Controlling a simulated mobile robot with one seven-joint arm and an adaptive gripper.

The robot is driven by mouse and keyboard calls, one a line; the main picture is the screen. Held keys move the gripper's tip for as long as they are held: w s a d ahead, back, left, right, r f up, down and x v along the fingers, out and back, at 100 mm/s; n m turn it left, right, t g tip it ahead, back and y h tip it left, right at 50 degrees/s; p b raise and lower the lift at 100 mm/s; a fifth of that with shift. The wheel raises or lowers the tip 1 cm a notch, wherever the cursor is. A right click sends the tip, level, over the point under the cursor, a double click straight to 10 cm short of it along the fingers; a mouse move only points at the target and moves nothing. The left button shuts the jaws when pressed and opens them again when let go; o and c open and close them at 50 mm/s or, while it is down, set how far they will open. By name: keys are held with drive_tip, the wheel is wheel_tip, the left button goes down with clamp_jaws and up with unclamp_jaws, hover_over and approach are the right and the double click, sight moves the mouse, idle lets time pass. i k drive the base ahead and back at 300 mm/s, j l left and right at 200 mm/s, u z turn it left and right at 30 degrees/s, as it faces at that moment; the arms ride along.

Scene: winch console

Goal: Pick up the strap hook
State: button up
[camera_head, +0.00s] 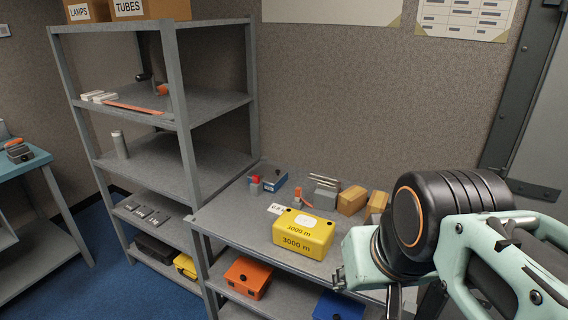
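I cannot pick out the strap hook with certainty. An orange strap-like strip (135,108) lies along the front of the second shelf from the top of the grey rack, and a small dark curved piece (143,77) with an orange part (162,89) sits behind it. A small orange item (304,198) also stands on the lower bench. My pale green and black arm fills the lower right, in front of the bench. Dark parts low on the arm are cut off by the frame edge. No clear fingertips show, and nothing is visibly held.
The grey rack (182,120) stands left of the grey bench (228,221). An orange case (248,277) sits below. Blue floor (75,275) is open at left.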

sight(298, 190)
drive_tip(key=i+j+z, duration=0.2)
drive_tip(key=j, duration=0.15)
drive_tip(key=j+z, duration=0.2)
drive_tip(key=j, duration=0.15)
drive_tip(key=i+j+z, duration=0.3)
drive_tip(key=j+z, duration=0.15)
drive_tip(key=j, duration=0.2)
